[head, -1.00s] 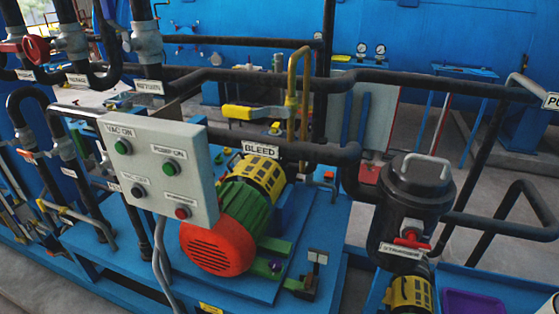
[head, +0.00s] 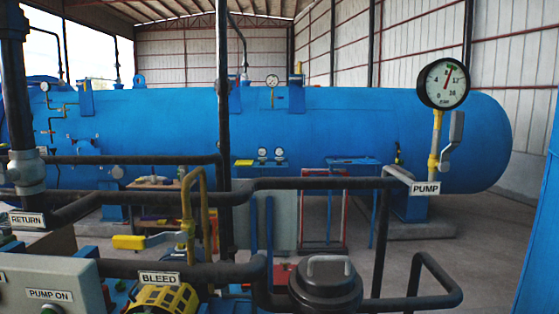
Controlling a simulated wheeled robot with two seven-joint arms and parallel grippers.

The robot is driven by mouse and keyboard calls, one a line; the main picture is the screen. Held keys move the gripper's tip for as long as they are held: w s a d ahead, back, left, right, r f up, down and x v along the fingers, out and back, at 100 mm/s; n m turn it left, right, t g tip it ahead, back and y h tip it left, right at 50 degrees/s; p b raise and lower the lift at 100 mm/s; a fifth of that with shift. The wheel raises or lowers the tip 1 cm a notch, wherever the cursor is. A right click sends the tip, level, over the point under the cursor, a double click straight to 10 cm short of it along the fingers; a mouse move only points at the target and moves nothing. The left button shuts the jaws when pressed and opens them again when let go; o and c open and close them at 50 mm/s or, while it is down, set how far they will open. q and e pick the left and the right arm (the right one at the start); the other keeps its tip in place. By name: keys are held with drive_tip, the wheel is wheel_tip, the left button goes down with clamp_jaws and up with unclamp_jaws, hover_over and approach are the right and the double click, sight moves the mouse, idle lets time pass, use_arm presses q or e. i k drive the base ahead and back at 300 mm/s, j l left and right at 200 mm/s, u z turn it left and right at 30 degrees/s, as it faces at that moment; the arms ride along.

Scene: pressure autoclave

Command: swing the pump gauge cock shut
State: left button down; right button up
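The pump gauge (head: 443,83) is a round white dial with a black rim at the upper right of the head view. Its red needle points up and slightly right. It stands on a yellow stem above the PUMP label (head: 426,188). The gauge cock's grey lever (head: 456,130) is beside the stem on its right, with its grip pointing up. The lower end of the lever meets the stem at a small fitting (head: 443,165). Neither of my grippers is in view.
A black pipe (head: 320,183) runs across to the PUMP label. A yellow-handled BLEED lever (head: 129,242) and a grey control box (head: 50,285) are at lower left. A black strainer lid (head: 326,283) is below. The blue autoclave (head: 340,130) fills the back. A blue panel (head: 538,250) edges the right.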

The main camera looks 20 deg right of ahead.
sight(458, 117)
drive_tip(key=z, duration=1.45)
